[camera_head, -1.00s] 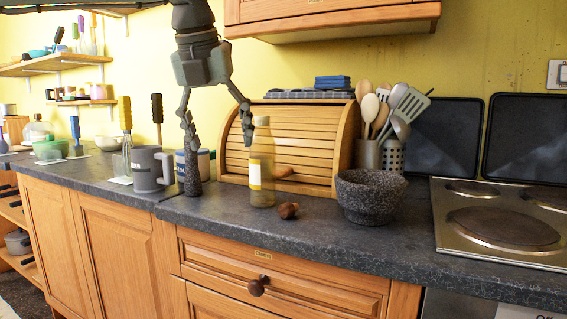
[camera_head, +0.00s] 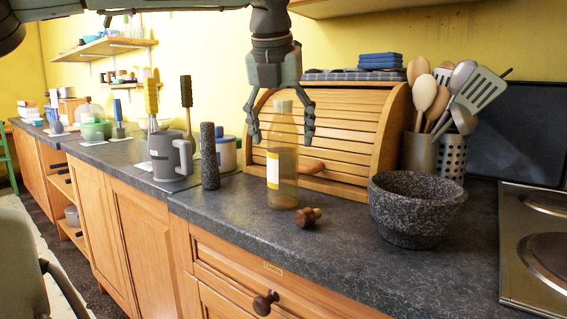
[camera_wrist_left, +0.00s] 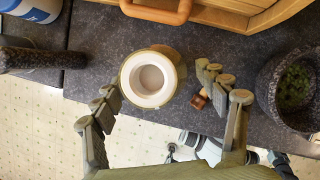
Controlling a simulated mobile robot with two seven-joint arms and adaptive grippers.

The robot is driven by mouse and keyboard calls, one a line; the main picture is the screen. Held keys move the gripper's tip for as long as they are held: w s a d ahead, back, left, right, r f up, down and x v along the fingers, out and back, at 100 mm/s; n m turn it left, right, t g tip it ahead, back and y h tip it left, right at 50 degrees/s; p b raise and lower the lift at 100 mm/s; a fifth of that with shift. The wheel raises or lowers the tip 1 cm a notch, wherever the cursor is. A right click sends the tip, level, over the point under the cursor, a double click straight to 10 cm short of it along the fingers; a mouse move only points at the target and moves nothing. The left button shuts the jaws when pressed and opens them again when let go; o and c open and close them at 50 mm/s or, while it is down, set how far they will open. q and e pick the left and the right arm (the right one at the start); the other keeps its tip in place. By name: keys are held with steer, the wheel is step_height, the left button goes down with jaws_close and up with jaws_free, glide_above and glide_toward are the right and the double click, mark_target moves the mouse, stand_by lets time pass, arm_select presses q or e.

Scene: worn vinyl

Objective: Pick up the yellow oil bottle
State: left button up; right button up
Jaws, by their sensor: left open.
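The yellow oil bottle (camera_head: 282,165) stands upright on the dark worktop in front of the wooden bread bin. It has a pale cap and a white and yellow label. My left gripper (camera_head: 281,136) hangs above it, pointing down and open, with one finger on each side of the bottle's upper part. In the left wrist view the bottle's white cap (camera_wrist_left: 150,79) shows from above, between the spread fingers of the gripper (camera_wrist_left: 160,98); there is a gap on both sides. My right gripper is not seen for certain.
The roll-top bread bin (camera_head: 345,130) is close behind the bottle. A small brown wooden knob-like object (camera_head: 308,217) lies just in front, a granite mortar (camera_head: 418,207) stands right and a dark pestle (camera_head: 209,160) left. A grey mug (camera_head: 170,158) is farther left.

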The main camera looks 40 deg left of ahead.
arm_select(q)
steer(key=x, duration=0.2)
steer(key=shift+a+f, duration=0.1)
steer(key=shift+f, duration=0.2)
steer(key=shift+w+f, duration=0.1)
steer(key=shift+w, duration=0.05)
steer(key=c, duration=1.3)
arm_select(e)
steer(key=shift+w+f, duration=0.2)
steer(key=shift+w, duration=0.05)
arm_select(q)
steer(key=shift+r, duration=0.2)
